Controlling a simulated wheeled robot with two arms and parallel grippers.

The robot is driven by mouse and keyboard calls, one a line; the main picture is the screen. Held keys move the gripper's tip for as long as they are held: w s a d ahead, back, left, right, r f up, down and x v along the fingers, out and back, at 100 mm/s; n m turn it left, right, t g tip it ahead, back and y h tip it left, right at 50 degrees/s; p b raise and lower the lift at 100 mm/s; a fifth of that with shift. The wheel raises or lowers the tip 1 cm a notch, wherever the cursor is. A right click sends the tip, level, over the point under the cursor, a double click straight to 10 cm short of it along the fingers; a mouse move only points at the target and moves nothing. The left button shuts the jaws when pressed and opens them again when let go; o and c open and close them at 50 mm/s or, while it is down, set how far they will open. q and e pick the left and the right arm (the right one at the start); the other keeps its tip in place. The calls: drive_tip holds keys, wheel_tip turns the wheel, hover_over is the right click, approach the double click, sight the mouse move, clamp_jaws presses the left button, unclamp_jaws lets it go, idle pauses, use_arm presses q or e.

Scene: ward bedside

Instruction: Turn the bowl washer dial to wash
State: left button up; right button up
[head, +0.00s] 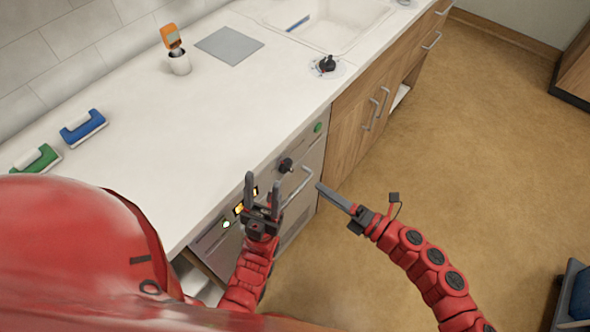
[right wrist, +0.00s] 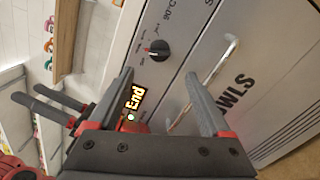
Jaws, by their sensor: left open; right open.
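The bowl washer (head: 300,213) is built into the counter front, with a silver door handle (head: 297,188). Its black dial (head: 285,165) sits on the front panel; in the right wrist view the dial (right wrist: 159,50) shows a small red mark on its left side, with labels too small to read. A lit display (right wrist: 135,97) reads "End". My left gripper (head: 263,180) is open before the panel, left of the dial, apparently empty. My right gripper (head: 322,187) is open and empty, right of the handle; in its wrist view the dial appears beyond its fingers (right wrist: 160,76), apart from them.
The white counter (head: 190,130) holds a blue brush (head: 83,127), a green brush (head: 37,160), a white cup (head: 179,63) with an orange item, a grey mat (head: 229,45) and a sink (head: 325,25). Wooden cupboards (head: 355,125) adjoin the washer.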

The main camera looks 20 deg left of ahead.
sight(292, 170)
drive_tip(key=p+x, duration=0.1)
drive_tip(key=x, duration=0.9)
drive_tip(key=shift+a, duration=0.2)
drive_tip(key=shift+c, duration=0.3)
clamp_jaws()
drive_tip(key=m+p, duration=0.2)
drive_tip(key=m, duration=0.3)
drive_tip(key=shift+m+p, duration=0.65)
drive_tip(key=shift+m, duration=0.65)
